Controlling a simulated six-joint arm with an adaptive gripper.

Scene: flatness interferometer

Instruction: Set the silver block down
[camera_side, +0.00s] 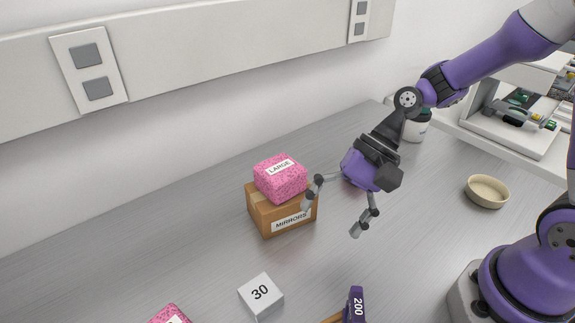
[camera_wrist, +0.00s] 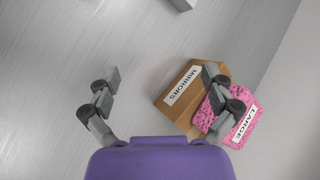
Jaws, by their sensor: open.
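A light grey-white block marked 30 (camera_side: 261,295), the likely silver block, sits on the table at the lower middle of the side view. A pale block edge (camera_wrist: 184,4) shows at the top of the wrist view; I cannot tell for sure that it is the same block. My gripper (camera_side: 335,213) is open and empty above the table, to the right of the cardboard box in the side view. In the wrist view my gripper (camera_wrist: 160,82) has its fingers spread wide, with bare table between them and the right finger overlapping the box.
A cardboard box labelled MIRRORS (camera_side: 263,218) carries a pink speckled LARGE package (camera_side: 281,181). A purple piece marked 200 (camera_side: 355,304) and another pink package (camera_side: 169,315) are at the front. A beige bowl (camera_side: 487,191) and a white jar (camera_side: 416,128) stand right. Bare table lies left.

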